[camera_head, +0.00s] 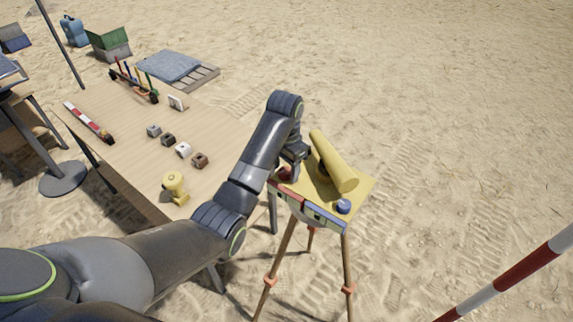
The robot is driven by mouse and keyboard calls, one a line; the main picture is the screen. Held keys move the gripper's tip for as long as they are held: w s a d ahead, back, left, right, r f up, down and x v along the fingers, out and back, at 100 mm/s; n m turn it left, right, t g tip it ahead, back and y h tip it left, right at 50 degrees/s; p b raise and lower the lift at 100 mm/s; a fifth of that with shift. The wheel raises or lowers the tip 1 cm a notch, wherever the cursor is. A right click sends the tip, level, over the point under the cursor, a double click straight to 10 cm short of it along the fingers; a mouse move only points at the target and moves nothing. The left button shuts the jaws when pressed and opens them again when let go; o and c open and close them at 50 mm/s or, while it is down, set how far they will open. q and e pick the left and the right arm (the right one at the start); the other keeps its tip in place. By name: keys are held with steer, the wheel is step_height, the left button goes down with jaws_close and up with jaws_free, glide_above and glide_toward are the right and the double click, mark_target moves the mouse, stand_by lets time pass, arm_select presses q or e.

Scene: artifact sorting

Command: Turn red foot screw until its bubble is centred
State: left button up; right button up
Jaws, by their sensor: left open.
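A yellow levelling instrument with a slanted tube (333,161) stands on a yellow plate (362,187) on a wooden tripod. The red foot screw (286,174) is at the plate's left side, partly hidden by my left gripper (287,167). The gripper is open, with its fingers close above or around the red screw; I cannot tell whether they touch it. A blue foot screw (343,206) is at the plate's front. Red and blue strips with pale windows (308,208) run along the plate's front edge; the bubbles are too small to read. My right gripper is not in view.
A wooden table (130,140) stands left of the tripod. It holds several small blocks (183,150), a yellow object (175,187), a red-white bar (89,122) and a tool rack (134,82). A red-white pole (520,270) crosses the lower right. Open sand lies to the right.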

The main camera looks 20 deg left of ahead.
arm_select(q)
steer(key=shift+c, duration=1.1)
steer(key=c, duration=0.8)
steer(key=shift+o, duration=0.2)
steer(key=shift+w+n, duration=0.1)
steer(key=shift+n, duration=0.2)
steer(key=n, duration=0.3)
steer(key=shift+n, duration=2.1)
steer(key=o, duration=1)
